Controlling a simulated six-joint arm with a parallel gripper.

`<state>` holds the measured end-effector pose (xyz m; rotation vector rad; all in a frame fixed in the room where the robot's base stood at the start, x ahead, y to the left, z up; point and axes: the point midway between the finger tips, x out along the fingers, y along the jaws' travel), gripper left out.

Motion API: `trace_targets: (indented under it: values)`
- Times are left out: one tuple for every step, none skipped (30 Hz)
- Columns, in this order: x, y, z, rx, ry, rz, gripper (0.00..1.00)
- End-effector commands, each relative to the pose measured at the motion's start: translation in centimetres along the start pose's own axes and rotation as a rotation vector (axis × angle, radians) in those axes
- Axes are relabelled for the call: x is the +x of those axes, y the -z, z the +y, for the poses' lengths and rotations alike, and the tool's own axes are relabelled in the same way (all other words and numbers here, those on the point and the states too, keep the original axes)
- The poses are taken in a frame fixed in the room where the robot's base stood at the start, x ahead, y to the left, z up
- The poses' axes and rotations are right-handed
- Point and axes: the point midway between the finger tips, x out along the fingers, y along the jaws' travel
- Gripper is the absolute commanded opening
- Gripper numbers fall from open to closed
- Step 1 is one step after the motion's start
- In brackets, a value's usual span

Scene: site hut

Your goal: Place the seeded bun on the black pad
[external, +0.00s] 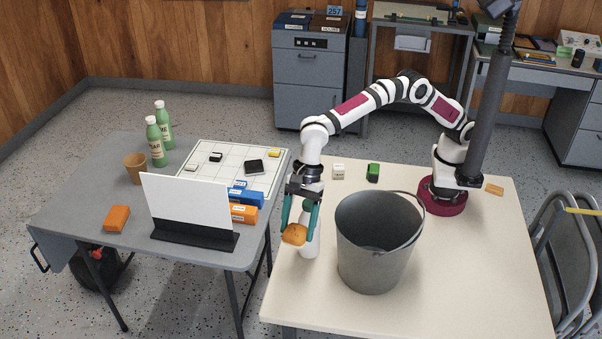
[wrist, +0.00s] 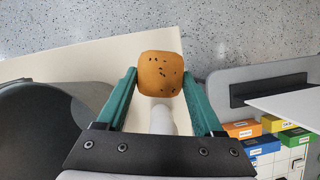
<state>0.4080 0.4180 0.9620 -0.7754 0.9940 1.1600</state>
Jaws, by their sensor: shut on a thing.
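The seeded bun (external: 294,235) is golden brown with dark seeds. In the wrist view the bun (wrist: 160,70) sits between the green fingertips. My gripper (external: 297,229) is shut on it and holds it over the left edge of the cream table. A small square black pad (external: 254,166) lies on the white gridded board on the grey table, up and left of my gripper in the external view. I cannot make out the pad in the wrist view.
A white bottle (external: 310,242) stands close behind the bun. A grey bucket (external: 375,260) is to the right. On the grey table, a white upright panel (external: 188,203) on a black base and blue and orange boxes (external: 243,213) stand near the gridded board (external: 225,178). Green bottles (external: 155,142) stand farther left.

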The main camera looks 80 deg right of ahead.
Motion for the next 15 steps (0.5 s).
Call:
trace_targets:
  values:
    - [-0.2,0.4,-0.8,0.013,0.006,-0.001,0.14]
    - [-0.3,0.8,-1.3,0.022,0.01,-0.001,0.14]
    - [-0.5,1.2,-2.0,0.034,0.014,-0.001,0.14]
    - [-0.7,1.6,-2.6,0.044,0.019,-0.001,0.14]
    - [-0.8,2.0,-3.3,0.055,0.023,-0.001,0.14]
    - [-1.0,2.5,-4.1,0.07,0.029,-0.001,0.14]
    - [-1.3,3.1,-4.9,0.084,0.035,-0.001,0.14]
    - [-1.5,3.6,-5.6,0.097,0.041,-0.001,0.14]
    - [-1.8,4.5,-6.8,0.118,0.049,-0.001,0.14]
    - [-2.1,5.2,-7.7,0.135,0.057,-0.001,0.14]
    - [-2.4,5.9,-8.6,0.152,0.064,-0.001,0.14]
    - [-2.9,7.1,-10.0,0.178,0.075,-0.001,0.14]
    - [-3.3,8.1,-11.1,0.199,0.084,-0.001,0.14]
    - [-3.8,9.2,-12.2,0.222,0.093,-0.001,0.14]
    - [-4.4,10.8,-13.7,0.255,0.107,-0.001,0.14]
